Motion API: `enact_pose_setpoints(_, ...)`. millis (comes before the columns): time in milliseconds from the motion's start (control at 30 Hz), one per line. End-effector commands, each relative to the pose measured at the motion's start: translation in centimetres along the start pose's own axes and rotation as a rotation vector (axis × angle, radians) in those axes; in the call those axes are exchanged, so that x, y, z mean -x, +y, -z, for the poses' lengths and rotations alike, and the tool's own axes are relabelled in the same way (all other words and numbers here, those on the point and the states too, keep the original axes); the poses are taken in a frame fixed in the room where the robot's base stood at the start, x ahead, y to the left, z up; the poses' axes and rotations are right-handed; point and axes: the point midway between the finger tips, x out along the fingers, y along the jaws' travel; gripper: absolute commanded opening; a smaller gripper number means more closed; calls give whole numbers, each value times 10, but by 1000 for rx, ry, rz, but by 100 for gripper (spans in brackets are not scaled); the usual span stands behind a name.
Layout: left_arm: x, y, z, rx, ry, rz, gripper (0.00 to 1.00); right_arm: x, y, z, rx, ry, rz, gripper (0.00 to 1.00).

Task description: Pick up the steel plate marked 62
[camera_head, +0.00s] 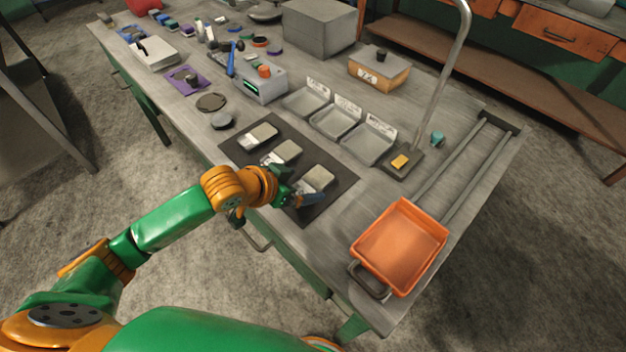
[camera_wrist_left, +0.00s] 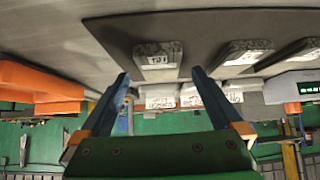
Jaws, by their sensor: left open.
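Three pale steel plates lie in a row on a dark mat (camera_head: 340,190): a far one (camera_head: 261,134), a middle one (camera_head: 284,152) and a near one (camera_head: 317,178). Their marks are too small to read, so I cannot tell which is 62. My left gripper (camera_head: 304,190) is open beside the near plate and partly covers the mat. In the left wrist view the open left gripper (camera_wrist_left: 161,76) has one plate (camera_wrist_left: 160,60) just beyond and between its fingertips, with nothing held. Two more plates (camera_wrist_left: 241,55) show to the right there. My right gripper is not in view.
Three shallow grey trays (camera_head: 367,143) with white labels stand behind the mat. An orange tray (camera_head: 402,245) sits by rails at the right. A metal post (camera_head: 437,90) rises behind. A grey box (camera_head: 312,27) and several small tools crowd the far end.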

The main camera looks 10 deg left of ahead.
Motion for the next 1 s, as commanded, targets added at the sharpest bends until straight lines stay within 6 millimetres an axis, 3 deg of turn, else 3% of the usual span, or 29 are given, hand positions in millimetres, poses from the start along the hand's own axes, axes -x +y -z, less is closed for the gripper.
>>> enact_pose_setpoints(100, -16, 1, 0, 1, 0, -1, 100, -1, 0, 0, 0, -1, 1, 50)
enact_pose_setpoints(333, -18, 0, -1, -2, -1, 0, 97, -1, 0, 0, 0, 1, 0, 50)
enact_pose_setpoints(700, -18, 0, -1, -1, 0, 0, 0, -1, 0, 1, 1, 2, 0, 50)
enact_pose_setpoints(1000, -17, 0, 1, -1, 4, 0, 0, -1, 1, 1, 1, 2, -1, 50)
